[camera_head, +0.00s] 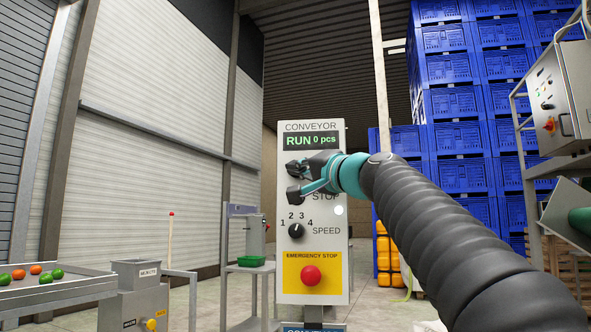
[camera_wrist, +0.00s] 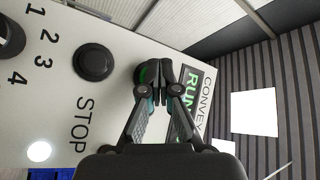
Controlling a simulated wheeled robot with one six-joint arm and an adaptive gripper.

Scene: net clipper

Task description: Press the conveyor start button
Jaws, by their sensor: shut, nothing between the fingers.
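The conveyor control panel (camera_head: 335,262) stands upright ahead; its display (camera_head: 311,141) reads "RUN 0 pcs". The start button, green in a dark ring, shows partly in the wrist view (camera_wrist: 142,76); in the head view it is hidden behind my gripper (camera_head: 294,169). In the wrist view my gripper (camera_wrist: 160,73) is shut and empty, fingertips together over the start button's edge. I cannot tell whether they touch it. The black stop button (camera_wrist: 94,62) is beside them, next to the word "STOP".
The black speed knob (camera_head: 296,231) and red emergency stop (camera_head: 311,275) are lower on the panel. Blue crates (camera_head: 461,97) are stacked behind on the right. A table with fruit (camera_head: 60,290) is at the left.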

